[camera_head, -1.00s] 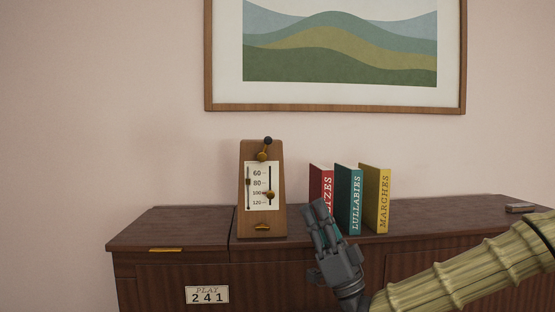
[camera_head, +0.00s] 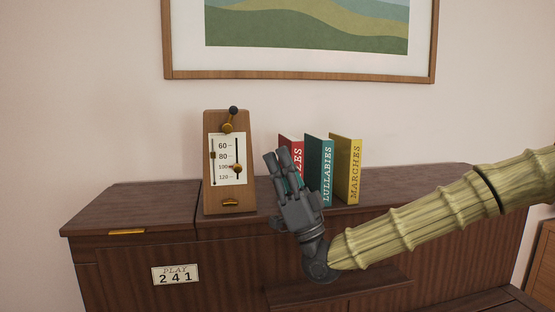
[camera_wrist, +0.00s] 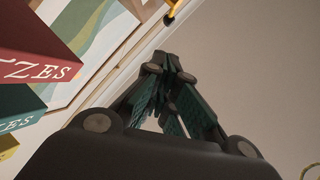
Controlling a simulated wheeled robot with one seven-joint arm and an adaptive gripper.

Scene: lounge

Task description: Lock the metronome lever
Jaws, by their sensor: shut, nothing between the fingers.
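The wooden metronome (camera_head: 242,180) stands upright on the cabinet, left of the books. My gripper (camera_head: 278,158) is shut and empty, right of the metronome and in front of the red book, apart from the lever. The wrist view shows the closed fingers (camera_wrist: 174,62); a small yellow and black part (camera_wrist: 170,16) at its top edge is too cropped to name surely.
Red (camera_head: 291,146), teal (camera_head: 319,170) and yellow (camera_head: 345,170) books stand close behind and right of my gripper. The dark cabinet (camera_head: 130,200) has bare top at left. A framed picture (camera_head: 300,75) hangs above.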

